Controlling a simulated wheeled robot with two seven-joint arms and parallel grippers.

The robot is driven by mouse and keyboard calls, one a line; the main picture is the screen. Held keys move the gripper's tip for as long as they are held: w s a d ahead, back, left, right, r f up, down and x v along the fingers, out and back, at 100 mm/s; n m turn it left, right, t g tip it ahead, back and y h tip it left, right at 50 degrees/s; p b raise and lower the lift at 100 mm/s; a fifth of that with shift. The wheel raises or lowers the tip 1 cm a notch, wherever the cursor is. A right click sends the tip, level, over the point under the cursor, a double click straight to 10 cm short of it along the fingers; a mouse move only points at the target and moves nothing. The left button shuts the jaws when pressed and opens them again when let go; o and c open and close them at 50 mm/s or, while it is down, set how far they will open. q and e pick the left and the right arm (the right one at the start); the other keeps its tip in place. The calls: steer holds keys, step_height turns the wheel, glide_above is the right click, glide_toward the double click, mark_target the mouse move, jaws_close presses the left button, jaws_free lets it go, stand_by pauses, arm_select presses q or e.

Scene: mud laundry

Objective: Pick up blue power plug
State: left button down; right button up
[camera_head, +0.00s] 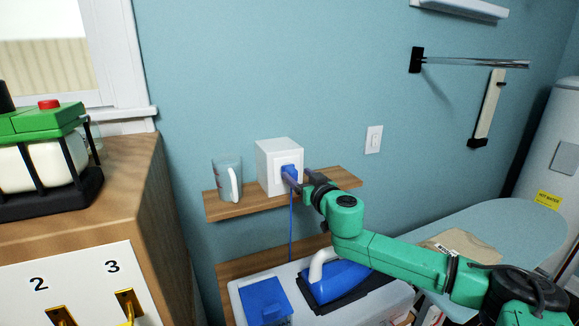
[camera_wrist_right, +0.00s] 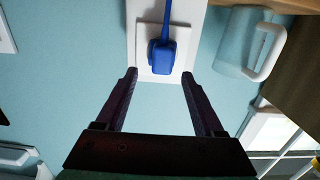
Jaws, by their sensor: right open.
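The blue power plug (camera_head: 289,171) sits on the front of a white box (camera_head: 270,160) on a wooden wall shelf. Its blue cord (camera_head: 291,225) hangs down below the shelf. My right gripper (camera_head: 299,180) is at the plug's right side in the head view and hides part of the box. In the right wrist view the plug (camera_wrist_right: 160,58) lies just ahead, between the lines of the two fingers of my right gripper (camera_wrist_right: 160,75). The fingers are apart with nothing between them. My left gripper is not in view.
A measuring cup (camera_head: 226,178) stands on the shelf (camera_head: 240,207) left of the box. An ironing board (camera_head: 480,235) is at the right. A wooden cabinet (camera_head: 125,190) stands at the left.

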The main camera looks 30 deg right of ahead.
mark_target(294, 172)
steer(key=w+p, duration=0.1)
steer(key=w, duration=0.2)
steer(key=shift+w+r+p, duration=0.15)
steer(key=shift+r+p, duration=0.05)
steer(key=shift+p, duration=0.15)
steer(key=shift+w+f, duration=0.3)
steer(key=shift+w, duration=0.05)
jaws_close()
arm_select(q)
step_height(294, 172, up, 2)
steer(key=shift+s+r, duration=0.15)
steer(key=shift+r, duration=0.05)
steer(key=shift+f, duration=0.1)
arm_select(e)
steer(key=shift+s+r, duration=0.1)
